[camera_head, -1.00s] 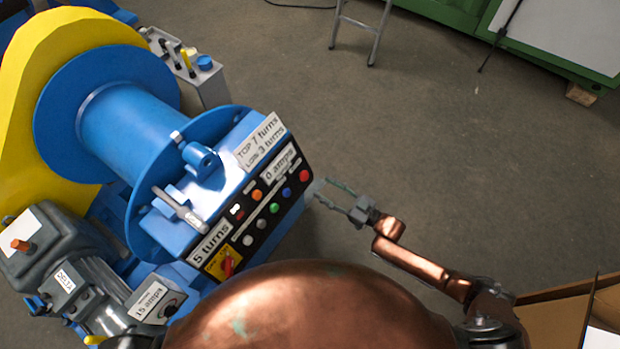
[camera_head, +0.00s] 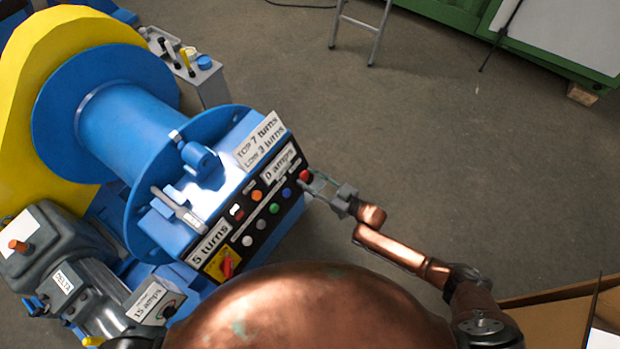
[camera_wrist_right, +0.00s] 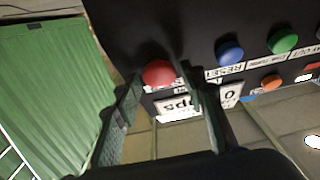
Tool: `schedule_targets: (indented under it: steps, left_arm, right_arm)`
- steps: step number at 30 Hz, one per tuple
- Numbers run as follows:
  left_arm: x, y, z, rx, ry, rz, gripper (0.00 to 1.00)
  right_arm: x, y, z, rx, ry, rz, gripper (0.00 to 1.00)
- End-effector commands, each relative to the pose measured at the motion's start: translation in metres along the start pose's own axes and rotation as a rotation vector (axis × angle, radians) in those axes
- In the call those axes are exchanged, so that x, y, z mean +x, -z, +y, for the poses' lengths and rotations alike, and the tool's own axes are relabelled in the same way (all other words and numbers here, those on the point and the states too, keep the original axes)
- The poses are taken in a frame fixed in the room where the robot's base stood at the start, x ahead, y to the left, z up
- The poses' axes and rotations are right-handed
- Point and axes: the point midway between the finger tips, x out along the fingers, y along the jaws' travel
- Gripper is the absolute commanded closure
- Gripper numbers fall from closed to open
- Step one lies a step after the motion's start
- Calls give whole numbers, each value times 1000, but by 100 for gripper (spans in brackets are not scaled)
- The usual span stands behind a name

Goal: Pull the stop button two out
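A round red button (camera_head: 304,175) sits at the upper right end of the black control panel (camera_head: 259,233) on the blue drum machine. It also shows in the right wrist view (camera_wrist_right: 158,72). My right gripper (camera_head: 312,184) is at this button. In the wrist view its two fingers (camera_wrist_right: 162,82) are apart, one on each side of the red button, with the button near the tips. Whether the fingers touch it I cannot tell. No label naming the button is readable. My left gripper is not in view.
A blue button (camera_head: 287,193), a green button (camera_head: 274,208) and an orange button (camera_head: 257,196) are close by on the panel. A red switch on a yellow plate (camera_head: 227,264) is at the lower end. A cardboard box (camera_head: 545,305) is at lower right. The floor right of the panel is clear.

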Motion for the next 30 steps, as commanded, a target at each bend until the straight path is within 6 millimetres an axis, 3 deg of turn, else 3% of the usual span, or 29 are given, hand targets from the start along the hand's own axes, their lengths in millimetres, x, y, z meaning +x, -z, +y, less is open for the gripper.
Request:
schedule_targets:
  steps: [15,30]
  left_arm:
    - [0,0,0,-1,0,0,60]
    - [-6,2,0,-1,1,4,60]
  right_arm:
    - [0,0,0,0,0,0,99]
    - [-12,6,0,-1,0,1,100]
